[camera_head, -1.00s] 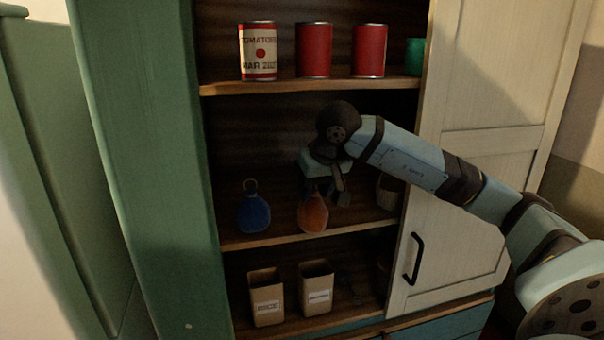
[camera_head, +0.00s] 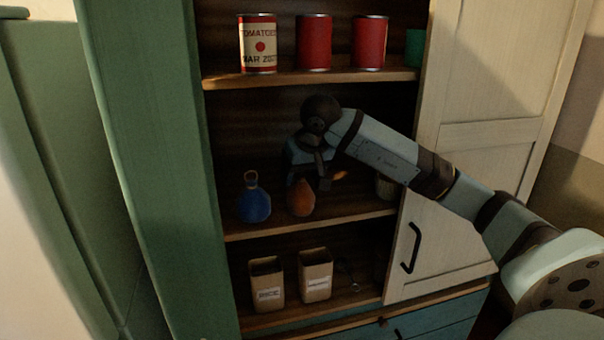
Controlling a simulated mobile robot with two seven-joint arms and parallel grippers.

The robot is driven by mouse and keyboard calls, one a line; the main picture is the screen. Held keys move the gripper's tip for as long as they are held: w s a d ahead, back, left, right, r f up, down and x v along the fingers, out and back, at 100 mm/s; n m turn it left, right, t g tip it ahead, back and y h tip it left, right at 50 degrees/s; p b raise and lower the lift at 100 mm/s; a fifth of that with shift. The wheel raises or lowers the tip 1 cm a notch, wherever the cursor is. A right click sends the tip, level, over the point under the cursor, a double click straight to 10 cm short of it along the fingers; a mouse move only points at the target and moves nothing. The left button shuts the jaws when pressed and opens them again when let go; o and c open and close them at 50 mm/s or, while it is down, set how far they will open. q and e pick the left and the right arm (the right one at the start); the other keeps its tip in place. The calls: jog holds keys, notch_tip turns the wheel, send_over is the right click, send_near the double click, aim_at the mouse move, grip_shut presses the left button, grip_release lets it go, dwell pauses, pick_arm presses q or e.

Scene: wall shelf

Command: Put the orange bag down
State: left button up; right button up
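The orange bag (camera_head: 301,198) is at the middle shelf, right of the blue bag (camera_head: 253,205). My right gripper (camera_head: 308,178) is just above it, at its top, and seems to hold it by the neck. The gripper hides the bag's neck and the grip itself. The bag hangs upright, its bottom at or very close to the shelf board; I cannot tell whether it touches. My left gripper is not in view.
Several cans, such as the tomato can (camera_head: 257,44), stand on the upper shelf (camera_head: 310,79). Two open paper boxes (camera_head: 267,284) (camera_head: 316,275) stand on the lower shelf. A light container (camera_head: 384,188) is partly hidden behind my arm. The cabinet door (camera_head: 455,220) is at right.

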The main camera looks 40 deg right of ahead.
jog(key=shift+r, duration=0.15)
jog(key=shift+s+r, duration=0.15)
jog(key=shift+r, duration=0.05)
jog(key=s+a+b, duration=0.2)
jog(key=s+b, duration=0.2)
jog(key=s, duration=0.8)
jog(key=shift+r+b, duration=0.3)
jog(key=shift+b, duration=0.05)
